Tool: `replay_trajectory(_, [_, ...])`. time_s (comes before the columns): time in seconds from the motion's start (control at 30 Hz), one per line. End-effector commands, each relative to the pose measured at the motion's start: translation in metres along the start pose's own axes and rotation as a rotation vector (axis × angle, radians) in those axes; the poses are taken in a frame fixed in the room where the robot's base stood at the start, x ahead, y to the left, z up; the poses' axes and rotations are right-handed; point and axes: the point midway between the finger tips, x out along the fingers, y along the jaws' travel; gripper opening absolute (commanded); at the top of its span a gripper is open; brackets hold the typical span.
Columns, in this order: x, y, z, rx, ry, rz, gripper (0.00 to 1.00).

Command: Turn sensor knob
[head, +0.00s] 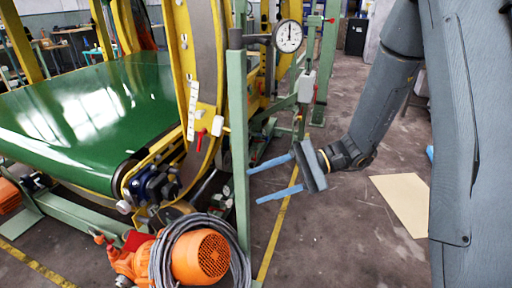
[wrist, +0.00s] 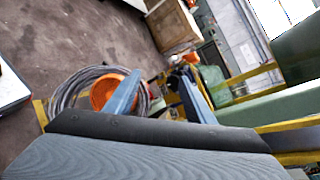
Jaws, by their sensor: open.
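I cannot tell for sure which part is the sensor knob. A round white dial gauge (head: 288,36) sits on a grey arm at the top of a green post (head: 238,150). A small white box (head: 306,87) is fixed to a green frame behind it. A red handle (head: 201,138) shows on the yellow ring frame (head: 212,85), beside a white knob-like part (head: 217,126). My gripper (head: 256,185) is open and empty, its blue fingers pointing left, just right of the green post in the head view. In the wrist view my gripper (wrist: 160,75) has nothing between its fingertips.
A green conveyor belt (head: 85,110) fills the left. An orange motor (head: 200,257) with a coiled grey cable (head: 160,262) lies below the post; the motor (wrist: 105,92) also shows in the wrist view. A beige sheet (head: 402,200) lies on otherwise open floor at right.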

Motion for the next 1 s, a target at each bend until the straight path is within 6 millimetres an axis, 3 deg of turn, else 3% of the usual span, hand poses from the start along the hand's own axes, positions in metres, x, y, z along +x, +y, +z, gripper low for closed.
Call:
replay_trajectory(0.03, [-0.003,-0.013,-0.026,0.006,-0.012,-0.122,0.49])
replay_trajectory(0.1, [-0.013,-0.035,-0.052,-0.008,-0.017,-0.285,0.49])
replay_trajectory(0.2, [-0.033,-0.058,-0.085,-0.039,-0.004,-0.480,0.49])
replay_trajectory(0.33, [-0.058,-0.073,-0.114,-0.079,0.025,-0.652,0.49])
replay_trajectory(0.53, [-0.068,-0.084,-0.127,-0.107,0.045,-0.741,0.49])
replay_trajectory(1.0, [-0.021,-0.128,-0.126,-0.107,0.043,-0.740,0.49])
